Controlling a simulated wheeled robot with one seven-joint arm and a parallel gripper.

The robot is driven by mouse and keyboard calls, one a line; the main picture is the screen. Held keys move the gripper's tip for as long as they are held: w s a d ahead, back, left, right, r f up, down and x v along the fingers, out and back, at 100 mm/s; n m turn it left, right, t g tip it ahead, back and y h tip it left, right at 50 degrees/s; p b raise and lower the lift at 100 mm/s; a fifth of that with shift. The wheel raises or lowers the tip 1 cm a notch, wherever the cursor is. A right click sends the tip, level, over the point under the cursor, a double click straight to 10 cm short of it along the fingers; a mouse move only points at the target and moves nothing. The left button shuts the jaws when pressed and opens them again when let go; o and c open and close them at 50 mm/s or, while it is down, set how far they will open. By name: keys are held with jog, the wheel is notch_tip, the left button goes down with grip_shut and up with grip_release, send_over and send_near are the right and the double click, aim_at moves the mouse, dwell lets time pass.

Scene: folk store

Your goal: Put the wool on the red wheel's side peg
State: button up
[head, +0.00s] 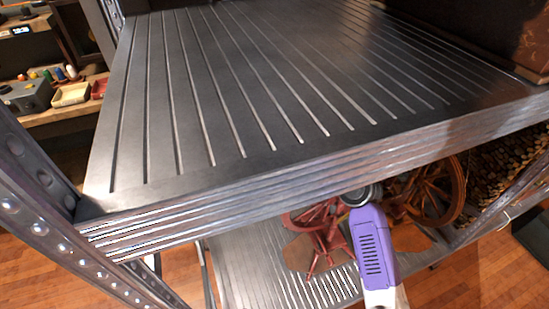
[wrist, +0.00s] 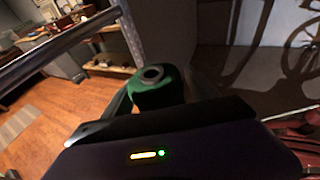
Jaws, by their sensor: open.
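The wool is a green spool (wrist: 155,97) with a dark hole in its top end, seen in the middle of the wrist view. My gripper (wrist: 160,88) is open, with its dark fingers on either side of the wool; I cannot tell whether they touch it. What bears the wool from below is hidden. In the head view, a red wheel (head: 318,214) stands on the lower shelf, partly covered by the upper shelf edge. Its side peg cannot be made out. My gripper and the wool are hidden in the head view behind the upper shelf and my purple arm link.
The ribbed metal upper shelf (head: 250,90) hangs over the work area. A second, brownish-red wheel (head: 435,192) stands right of the first on the lower shelf (head: 245,262). A metal upright (head: 40,175) is at left. Wooden floor (wrist: 60,118) shows beyond the shelf.

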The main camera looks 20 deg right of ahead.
jog(key=v, duration=0.8)
jog(key=shift+f, duration=0.1)
dwell(0.3)
jog(key=s+f+n+h, duration=0.3)
jog(key=s+f+n, duration=0.3)
jog(key=s, duration=0.4)
jog(key=s+f+n+h, duration=0.3)
jog(key=s+f+n, duration=0.3)
jog(key=s, duration=0.4)
jog(key=s+a+r+n+t, duration=0.1)
jog(key=s+r+n, duration=0.4)
jog(key=s+n, duration=0.4)
jog(key=s+a+r+n, duration=0.1)
jog(key=s+r+n, duration=0.4)
jog(key=s+n, duration=0.4)
jog(key=shift+s+r+n+t+h, duration=0.3)
jog(key=shift+s+t, duration=0.1)
jog(key=shift+s, duration=0.3)
